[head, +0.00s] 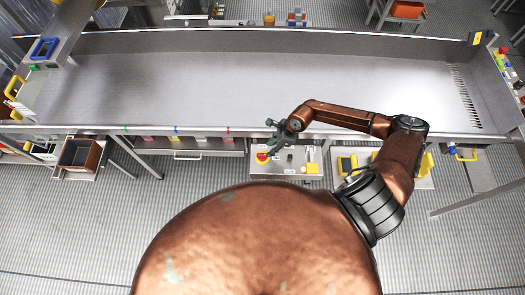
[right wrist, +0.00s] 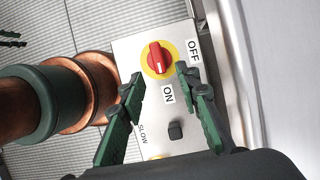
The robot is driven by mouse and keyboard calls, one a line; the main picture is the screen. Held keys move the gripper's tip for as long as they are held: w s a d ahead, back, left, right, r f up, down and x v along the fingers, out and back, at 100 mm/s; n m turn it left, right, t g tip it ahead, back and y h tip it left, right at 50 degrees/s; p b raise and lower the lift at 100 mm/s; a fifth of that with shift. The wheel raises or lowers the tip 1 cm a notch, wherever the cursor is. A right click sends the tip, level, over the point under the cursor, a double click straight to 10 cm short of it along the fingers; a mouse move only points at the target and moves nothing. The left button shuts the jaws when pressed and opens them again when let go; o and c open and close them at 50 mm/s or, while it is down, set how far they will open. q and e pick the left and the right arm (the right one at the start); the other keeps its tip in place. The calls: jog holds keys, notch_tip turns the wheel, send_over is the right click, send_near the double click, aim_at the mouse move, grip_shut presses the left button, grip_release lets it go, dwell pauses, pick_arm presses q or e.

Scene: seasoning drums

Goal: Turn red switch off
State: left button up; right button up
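The red switch (right wrist: 158,59) is a round red knob on a yellow ring, set in a grey metal panel (right wrist: 128,48). An OFF label is to its right and an ON label is below it in the right wrist view. The switch also shows in the head view (head: 262,157) at the bench front. My right gripper (right wrist: 159,77) is open and empty. Its dark green fingertips are close to the switch, one toward each side, and I cannot tell whether they touch it. Dark green finger-like parts at the left edge of the right wrist view may be my left gripper.
The panel also carries a dark square button (right wrist: 176,130) near a SLOW label. A long metal trough table (head: 230,85) runs behind the panel and looks empty. Yellow-handled parts (head: 347,164) are right of the panel. A dark bin (head: 80,154) is at the left.

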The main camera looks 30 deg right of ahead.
aim_at(263, 155)
jog(key=p+x, duration=0.1)
jog(key=x, duration=0.6)
jog(key=shift+a, duration=0.25)
grip_shut()
